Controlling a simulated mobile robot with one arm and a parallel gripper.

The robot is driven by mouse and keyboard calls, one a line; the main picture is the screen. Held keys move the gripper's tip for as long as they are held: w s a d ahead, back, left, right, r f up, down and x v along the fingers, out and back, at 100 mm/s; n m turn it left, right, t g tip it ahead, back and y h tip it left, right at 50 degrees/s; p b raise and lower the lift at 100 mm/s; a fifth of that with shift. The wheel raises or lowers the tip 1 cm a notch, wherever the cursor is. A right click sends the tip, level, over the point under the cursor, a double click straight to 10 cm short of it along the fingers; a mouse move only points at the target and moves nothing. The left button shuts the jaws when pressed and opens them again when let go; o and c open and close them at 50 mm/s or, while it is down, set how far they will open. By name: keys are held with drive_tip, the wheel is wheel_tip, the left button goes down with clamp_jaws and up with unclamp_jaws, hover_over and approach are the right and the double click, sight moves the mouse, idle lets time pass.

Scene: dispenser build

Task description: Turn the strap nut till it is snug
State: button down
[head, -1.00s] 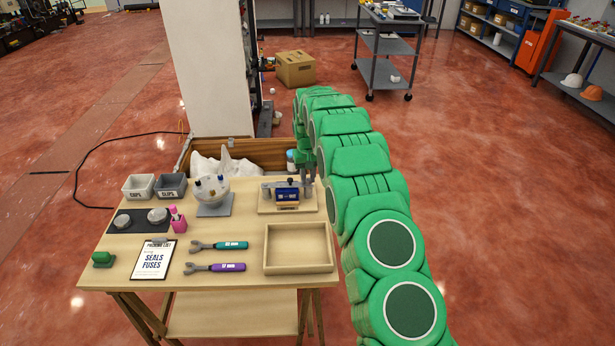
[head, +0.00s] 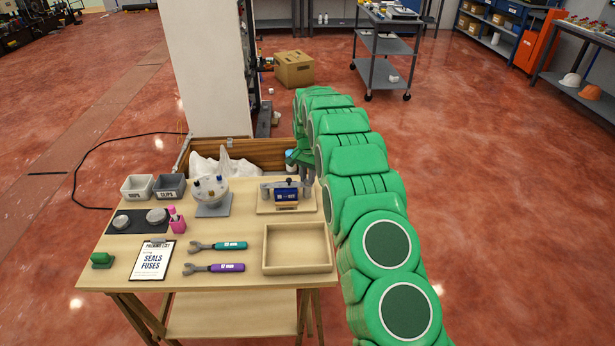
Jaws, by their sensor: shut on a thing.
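A blue block (head: 286,195) sits in a grey clamping fixture on a light wooden board (head: 268,210) at the back right of the bench. A strap runs across the fixture, and a small dark knob shows above the block. My gripper (head: 309,186) points down at the right end of the fixture. Its fingers are shut around the strap nut there. The nut itself is hidden between the fingers, and how tight it sits cannot be seen.
An empty wooden tray (head: 297,264) is in front of the fixture. A teal-handled wrench (head: 230,245) and a purple-handled wrench (head: 226,267) lie left of it. A round holder on a grey stand (head: 212,205) is left of the fixture. A white column (head: 212,70) rises behind the bench.

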idle(0.3)
drive_tip(key=c, duration=1)
unclamp_jaws()
drive_tip(key=shift+o, duration=0.2)
wheel_tip(320, 180, up, 7)
drive_tip(key=shift+f, duration=0.1)
drive_tip(key=shift+r, duration=0.5)
drive_tip(key=shift+r, duration=0.1)
